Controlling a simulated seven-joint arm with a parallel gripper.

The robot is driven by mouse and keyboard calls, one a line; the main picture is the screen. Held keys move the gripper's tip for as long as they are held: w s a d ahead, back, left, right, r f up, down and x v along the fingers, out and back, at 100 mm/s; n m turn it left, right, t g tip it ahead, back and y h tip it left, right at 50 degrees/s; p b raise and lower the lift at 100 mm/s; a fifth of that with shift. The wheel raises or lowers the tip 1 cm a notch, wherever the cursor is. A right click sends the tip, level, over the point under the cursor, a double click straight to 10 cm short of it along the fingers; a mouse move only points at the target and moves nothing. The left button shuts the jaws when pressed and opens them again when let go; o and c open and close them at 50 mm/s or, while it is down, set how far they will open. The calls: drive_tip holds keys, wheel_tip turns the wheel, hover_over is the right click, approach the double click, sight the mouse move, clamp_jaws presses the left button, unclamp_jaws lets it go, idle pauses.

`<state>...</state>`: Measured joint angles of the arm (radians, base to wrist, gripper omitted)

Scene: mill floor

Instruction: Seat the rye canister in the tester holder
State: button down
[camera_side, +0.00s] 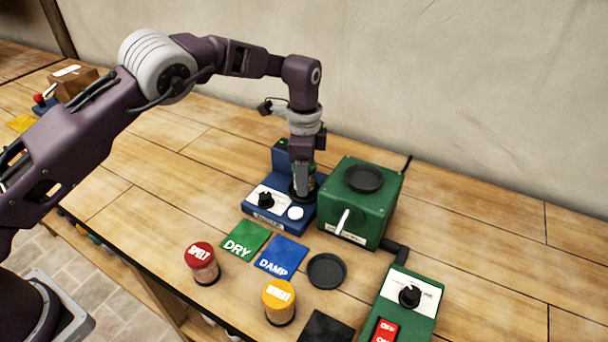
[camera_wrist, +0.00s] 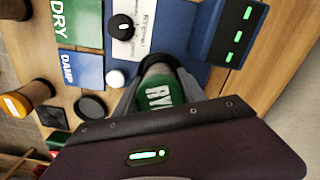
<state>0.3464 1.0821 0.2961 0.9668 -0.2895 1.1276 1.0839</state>
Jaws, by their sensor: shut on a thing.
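The rye canister (camera_wrist: 160,97) has a green lid marked RYE in the wrist view. My gripper (camera_side: 303,187) is shut on it, with one finger on each side. In the side view the canister is mostly hidden behind the fingers. The blue tester (camera_side: 265,214) has a dial and a white button, and shows in the wrist view (camera_wrist: 182,30) too. The gripper and canister are upright over its dark round holder (camera_side: 293,196). I cannot tell whether the canister's base rests fully in the holder.
A green mill (camera_side: 370,219) stands close to the right of the tester. The DRY card (camera_side: 246,240) and DAMP card (camera_side: 281,257) lie in front. The spelt canister (camera_side: 203,268), wheat canister (camera_side: 280,306) and a dark round dish (camera_side: 326,271) stand nearer the front edge.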

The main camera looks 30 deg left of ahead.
drive_tip(key=shift+f, duration=0.55)
drive_tip(key=c, duration=0.9)
unclamp_jaws()
drive_tip(key=shift+c, duration=0.2)
drive_tip(key=shift+r, duration=5.5)
drive_tip(key=s+a+r+n+t+h, duration=0.1)
drive_tip(key=s+a+r+n, duration=0.3)
drive_tip(key=s+r, duration=0.4)
drive_tip(key=s+a+r+n+t, duration=0.25)
drive_tip(key=s+a+r, duration=0.35)
drive_tip(key=r, duration=0.4)
drive_tip(key=s+a+f+n+t, duration=0.1)
drive_tip(key=s+f+n, duration=0.2)
drive_tip(key=s, duration=0.8)
drive_tip(key=s+a+f+n+t+y, duration=0.1)
drive_tip(key=s+n, duration=0.3)
drive_tip(key=s, duration=0.8)
drive_tip(key=shift+s+a+f, duration=0.15)
drive_tip(key=shift+s+f, duration=0.05)
drive_tip(key=shift+f, duration=0.7)
